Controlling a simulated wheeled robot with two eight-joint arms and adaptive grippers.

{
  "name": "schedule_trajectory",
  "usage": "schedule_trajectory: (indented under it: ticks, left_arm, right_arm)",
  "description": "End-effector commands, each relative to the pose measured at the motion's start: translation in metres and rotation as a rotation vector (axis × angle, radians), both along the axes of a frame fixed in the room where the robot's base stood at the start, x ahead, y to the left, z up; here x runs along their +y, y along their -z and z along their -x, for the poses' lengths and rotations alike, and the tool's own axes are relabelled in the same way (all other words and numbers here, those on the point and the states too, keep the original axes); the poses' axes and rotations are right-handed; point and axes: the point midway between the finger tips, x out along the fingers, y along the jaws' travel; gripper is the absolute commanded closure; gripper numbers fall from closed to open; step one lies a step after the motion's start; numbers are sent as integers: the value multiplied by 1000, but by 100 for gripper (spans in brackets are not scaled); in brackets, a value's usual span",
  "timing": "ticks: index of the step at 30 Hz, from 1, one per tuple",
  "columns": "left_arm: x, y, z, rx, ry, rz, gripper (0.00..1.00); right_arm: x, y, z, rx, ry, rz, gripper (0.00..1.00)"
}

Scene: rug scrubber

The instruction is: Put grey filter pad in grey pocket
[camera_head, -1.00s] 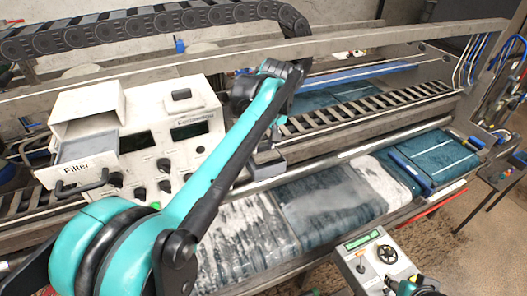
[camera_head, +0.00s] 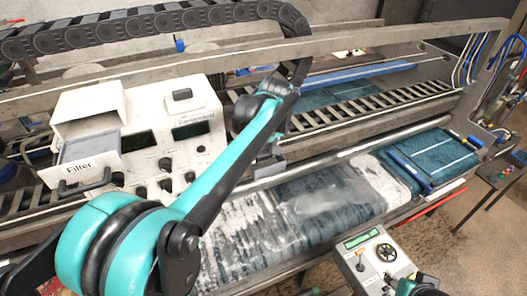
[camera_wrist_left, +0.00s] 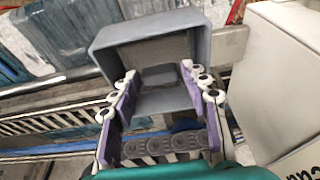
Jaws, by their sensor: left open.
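My left gripper (camera_wrist_left: 160,82) is open in the left wrist view, with its two purple fingers and white rollers apart. Its fingertips are at the near side of a grey pocket (camera_wrist_left: 112,55), an open box beside the white machine housing. A darker grey block-like patch (camera_wrist_left: 160,77) shows inside the pocket; I cannot tell whether it is the filter pad or part of the pocket. In the head view the left fingertips are hidden or too small to make out near the housing's right side. A drawer labelled Filter (camera_head: 92,168) stands open on the left. My right gripper is not seen.
The white control housing (camera_head: 185,140) stands right of the drawer. A slatted grille (camera_head: 370,110) runs behind. Wet rug (camera_head: 320,200) lies on the machine bed. A grey control panel (camera_head: 375,260) stands at the lower right.

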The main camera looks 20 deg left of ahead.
Motion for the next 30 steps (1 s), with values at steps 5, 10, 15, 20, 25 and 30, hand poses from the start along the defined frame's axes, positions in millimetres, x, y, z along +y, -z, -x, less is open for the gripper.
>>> schedule_trajectory:
  ticks: [5,10,15,20,25,30]
  left_arm:
    - [-3,-14,2,0,0,0,54]
    - [-10,-48,9,0,1,0,54]
    - [-17,-84,15,0,1,0,54]
    - [-22,-108,19,0,0,0,54]
    - [-24,-118,21,0,0,0,54]
    - [-27,-113,30,-12,41,2,54]
  right_arm:
    - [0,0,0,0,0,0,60]
    - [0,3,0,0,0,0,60]
    - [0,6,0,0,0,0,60]
    - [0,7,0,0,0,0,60]
    - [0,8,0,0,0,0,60]
    - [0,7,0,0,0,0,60]
